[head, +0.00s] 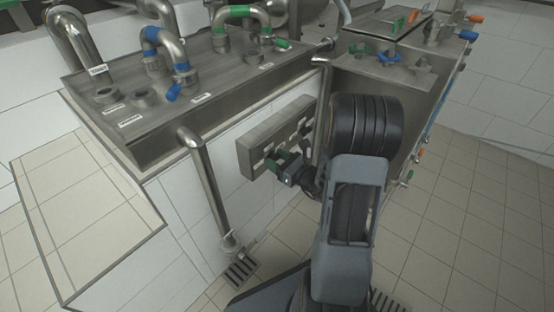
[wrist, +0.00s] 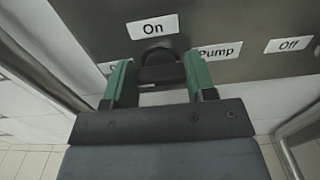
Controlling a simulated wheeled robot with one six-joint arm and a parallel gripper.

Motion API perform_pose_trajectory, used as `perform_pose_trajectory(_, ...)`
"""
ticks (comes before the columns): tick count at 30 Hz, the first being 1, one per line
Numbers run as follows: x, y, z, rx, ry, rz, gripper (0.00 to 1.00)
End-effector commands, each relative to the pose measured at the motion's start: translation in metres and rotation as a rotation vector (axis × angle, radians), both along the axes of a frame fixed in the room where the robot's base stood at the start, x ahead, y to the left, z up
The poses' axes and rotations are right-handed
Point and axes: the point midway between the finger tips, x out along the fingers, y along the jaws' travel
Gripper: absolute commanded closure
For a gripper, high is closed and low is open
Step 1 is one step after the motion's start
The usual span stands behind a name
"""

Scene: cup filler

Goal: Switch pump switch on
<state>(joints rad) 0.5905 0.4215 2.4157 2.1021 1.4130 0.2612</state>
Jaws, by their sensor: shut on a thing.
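The pump switch (wrist: 158,57) is a dark rounded knob on a grey panel in the wrist view. A label "On" sits above it and a label "Pump" to its right; a partly hidden label starting with "O" is at its left. My gripper (wrist: 160,82) has its two green fingers on either side of the knob and is shut on it. In the head view my gripper (head: 281,163) is at the front of the grey switch box (head: 247,160), and the knob is hidden there. I cannot tell which way the knob points.
An "Off" label (wrist: 289,45) is farther right on the panel. A steel pipe (head: 207,185) runs down to a floor drain left of the box. A steel counter (head: 190,100) with blue and green pipework is above. The tiled floor at right is clear.

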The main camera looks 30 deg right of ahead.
Motion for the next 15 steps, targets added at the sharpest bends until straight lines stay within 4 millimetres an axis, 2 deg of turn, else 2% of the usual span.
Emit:
perform_pose_trajectory(8,0.0000,-0.0001,0.0011,0.023,0.012,0.000,0.73)
perform_pose_trajectory(15,0.0001,-0.0007,0.0038,0.146,0.070,0.000,0.73)
